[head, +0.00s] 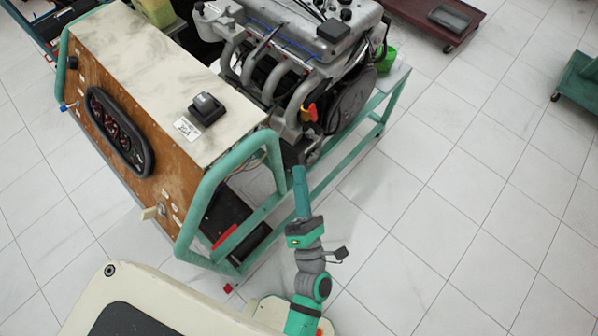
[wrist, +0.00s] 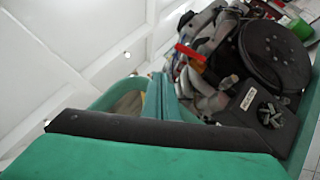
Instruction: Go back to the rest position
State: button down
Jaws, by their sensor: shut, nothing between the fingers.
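My arm rises from the bottom of the head view, with green and grey links. My gripper (head: 299,172) ends it as a long teal piece pointing up the picture, in front of the engine stand's lower rail. Its fingers lie together and hold nothing. In the wrist view, my gripper (wrist: 158,80) shows as narrow teal strips beyond a dark and green part of my own. Whether the fingertips touch the stand cannot be told.
The engine (head: 300,45) on its green-framed stand (head: 345,160) is close ahead. Its wooden control box (head: 150,75) is at left. A green cup (head: 386,60) sits on the stand. A dark red cart (head: 455,22) is behind. Tiled floor at right (head: 470,210) is clear.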

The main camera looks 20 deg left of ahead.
dwell(0.5)
jog(key=s+d+f+m+g+h, duration=0.2)
jog(key=s+d+m+h, duration=0.4)
jog(key=m, duration=0.9)
jog(key=s+d+f+m+g+h, duration=0.2)
jog(key=s+d+f+m+h, duration=0.3)
jog(key=s+m, duration=0.5)
jog(key=d+m, duration=0.1)
jog(key=m, duration=0.3)
jog(key=shift+s+m+g+h, duration=0.3)
jog(key=shift+s+m+h, duration=0.1)
jog(key=shift+w+f, duration=0.1)
jog(key=shift+f, duration=0.05)
